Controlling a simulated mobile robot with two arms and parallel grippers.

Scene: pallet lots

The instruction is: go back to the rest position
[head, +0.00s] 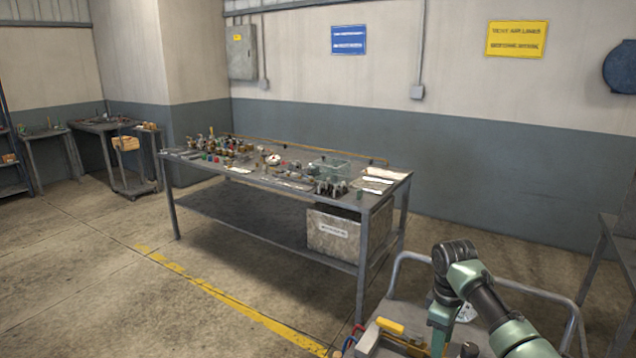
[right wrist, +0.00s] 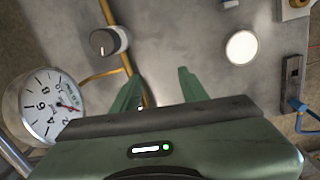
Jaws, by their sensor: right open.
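My right arm comes in at the lower right of the head view, bent over a grey cart (head: 400,296). My right gripper (right wrist: 158,84) shows in the right wrist view with its two green fingers apart and nothing between them. It is above a grey metal surface (right wrist: 185,25); the distance to it is hard to judge. In the head view the fingertips are not clearly seen. My left gripper is in neither view.
In the right wrist view, a dial gauge (right wrist: 45,105), a black knob (right wrist: 108,40), a white disc (right wrist: 241,47) and a blue-cabled connector (right wrist: 297,105) surround the gripper. A cluttered workbench (head: 255,180) stands beyond the cart. Open floor (head: 90,275) lies to the left.

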